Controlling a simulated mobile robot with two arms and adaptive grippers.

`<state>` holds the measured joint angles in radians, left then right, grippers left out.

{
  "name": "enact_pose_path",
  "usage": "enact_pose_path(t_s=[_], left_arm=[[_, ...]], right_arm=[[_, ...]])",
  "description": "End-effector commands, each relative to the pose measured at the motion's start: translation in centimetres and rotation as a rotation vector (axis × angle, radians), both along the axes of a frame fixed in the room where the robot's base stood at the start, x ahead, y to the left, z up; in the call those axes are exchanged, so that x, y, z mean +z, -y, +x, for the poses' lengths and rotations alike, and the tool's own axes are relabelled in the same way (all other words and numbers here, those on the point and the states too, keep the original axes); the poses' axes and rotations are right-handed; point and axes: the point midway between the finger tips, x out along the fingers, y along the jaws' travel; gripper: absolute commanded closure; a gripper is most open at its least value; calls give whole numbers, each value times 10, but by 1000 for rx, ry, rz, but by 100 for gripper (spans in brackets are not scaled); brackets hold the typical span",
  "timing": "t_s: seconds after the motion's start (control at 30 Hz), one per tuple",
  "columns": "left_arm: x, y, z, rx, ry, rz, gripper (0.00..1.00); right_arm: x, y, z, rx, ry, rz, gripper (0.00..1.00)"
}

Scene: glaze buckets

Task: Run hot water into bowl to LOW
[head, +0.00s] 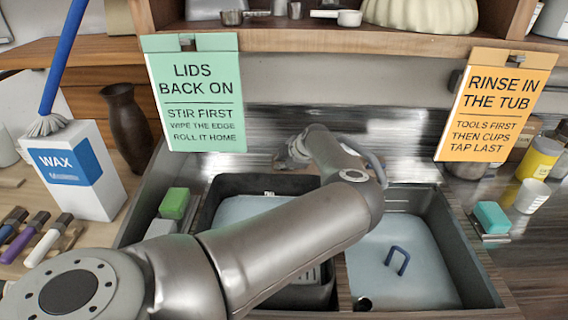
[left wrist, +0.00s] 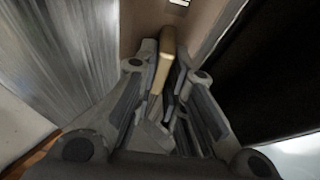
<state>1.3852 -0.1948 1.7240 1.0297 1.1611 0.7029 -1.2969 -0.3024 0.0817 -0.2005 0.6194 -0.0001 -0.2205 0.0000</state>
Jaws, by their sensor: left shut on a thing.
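My left arm reaches across the sink. My left gripper (head: 296,150) is at the back wall of the sink, small and partly hidden by my own wrist. In the left wrist view my left gripper (left wrist: 166,100) is shut on a narrow tan lever (left wrist: 166,58). No LOW mark is readable. My right gripper is out of view.
A green sign (head: 195,95) and an orange sign (head: 497,105) hang from the shelf above. A wax box (head: 75,170) and a brown vase (head: 127,125) stand left. A green sponge (head: 174,203) and a teal sponge (head: 491,217) flank the sinks.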

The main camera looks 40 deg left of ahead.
Motion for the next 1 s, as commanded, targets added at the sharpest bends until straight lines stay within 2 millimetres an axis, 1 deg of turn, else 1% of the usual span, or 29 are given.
enact_pose_path(t_s=[0.27, 0.7, 1.0], left_arm=[[-1, -1, 1, 128, 62, -73, 100], [-2, -2, 1, 417, 200, -237, 100], [-1, -1, 1, 545, 260, -310, 100]], right_arm=[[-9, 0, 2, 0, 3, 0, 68], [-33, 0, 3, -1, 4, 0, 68], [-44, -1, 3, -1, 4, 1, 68]])
